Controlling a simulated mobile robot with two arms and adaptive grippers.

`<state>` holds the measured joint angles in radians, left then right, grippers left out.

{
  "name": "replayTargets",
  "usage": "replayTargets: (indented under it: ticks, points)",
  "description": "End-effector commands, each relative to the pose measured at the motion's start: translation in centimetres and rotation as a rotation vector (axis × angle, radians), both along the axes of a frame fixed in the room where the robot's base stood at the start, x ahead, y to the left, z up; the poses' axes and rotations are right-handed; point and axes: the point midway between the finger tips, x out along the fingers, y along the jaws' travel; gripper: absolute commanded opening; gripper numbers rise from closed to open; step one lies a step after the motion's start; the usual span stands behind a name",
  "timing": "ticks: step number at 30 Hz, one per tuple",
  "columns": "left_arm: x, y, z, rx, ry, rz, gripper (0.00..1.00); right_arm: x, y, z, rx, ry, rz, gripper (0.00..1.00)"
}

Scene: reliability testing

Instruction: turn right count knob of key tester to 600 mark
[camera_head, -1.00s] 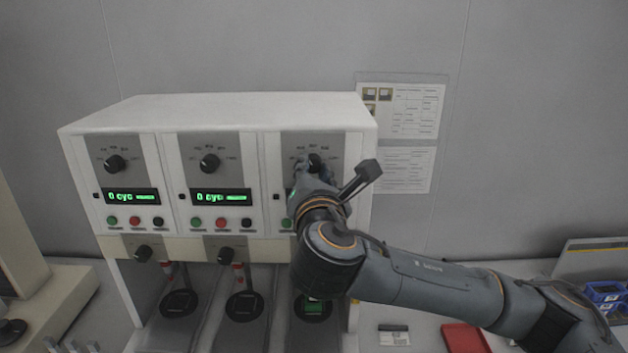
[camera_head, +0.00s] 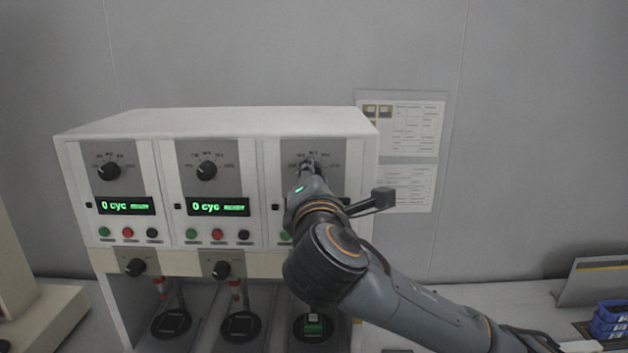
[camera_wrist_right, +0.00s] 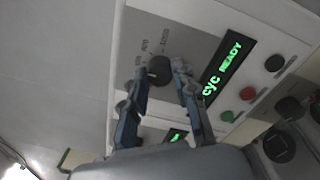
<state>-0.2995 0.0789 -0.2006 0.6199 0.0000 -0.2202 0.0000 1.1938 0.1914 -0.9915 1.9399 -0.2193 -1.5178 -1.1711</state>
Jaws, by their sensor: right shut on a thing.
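The key tester (camera_head: 215,122) is a white machine with three panels side by side, each with a black count knob above a green display. My right gripper (camera_head: 307,168) is at the right panel, and its fingers and wrist cover most of the right count knob there. In the right wrist view the black right count knob (camera_wrist_right: 159,70) sits between the two fingertips of my right gripper (camera_wrist_right: 161,67), which is shut on it. Dial numbers show beside the knob, but its pointer setting cannot be read. My left gripper is not in view.
The left count knob (camera_head: 108,171) and middle count knob (camera_head: 206,170) stand on the other panels, above displays reading 0 cyc. Small buttons and lower knobs sit below. Blue bins (camera_head: 609,322) are at the far right. Papers (camera_head: 402,150) hang on the wall.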

Motion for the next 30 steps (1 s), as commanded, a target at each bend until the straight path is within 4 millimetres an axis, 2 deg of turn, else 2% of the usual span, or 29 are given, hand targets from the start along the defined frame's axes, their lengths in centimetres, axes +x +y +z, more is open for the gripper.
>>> replayTargets:
  ticks: [8,9,11,12,23,26,30]
  points:
    - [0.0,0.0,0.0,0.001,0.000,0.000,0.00,0.0,-0.1,0.1,0.001,-0.002,-0.002,0.00]
    - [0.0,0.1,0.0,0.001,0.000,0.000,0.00,0.0,-0.1,0.1,0.001,-0.002,-0.002,0.36]
    - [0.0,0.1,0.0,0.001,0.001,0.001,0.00,0.0,-0.1,0.1,0.001,-0.002,-0.002,0.48]
    - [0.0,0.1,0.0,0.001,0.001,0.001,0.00,0.0,-0.1,0.1,0.000,-0.002,-0.002,0.51]
    - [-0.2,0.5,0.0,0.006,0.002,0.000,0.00,-0.5,0.0,0.0,0.000,-0.002,0.001,0.51]
    - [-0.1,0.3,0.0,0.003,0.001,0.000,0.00,-1.8,0.0,0.0,0.000,-0.001,0.003,0.51]
    - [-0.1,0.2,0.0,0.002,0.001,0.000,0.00,-4.6,-0.1,-0.1,0.001,-0.002,0.004,0.51]
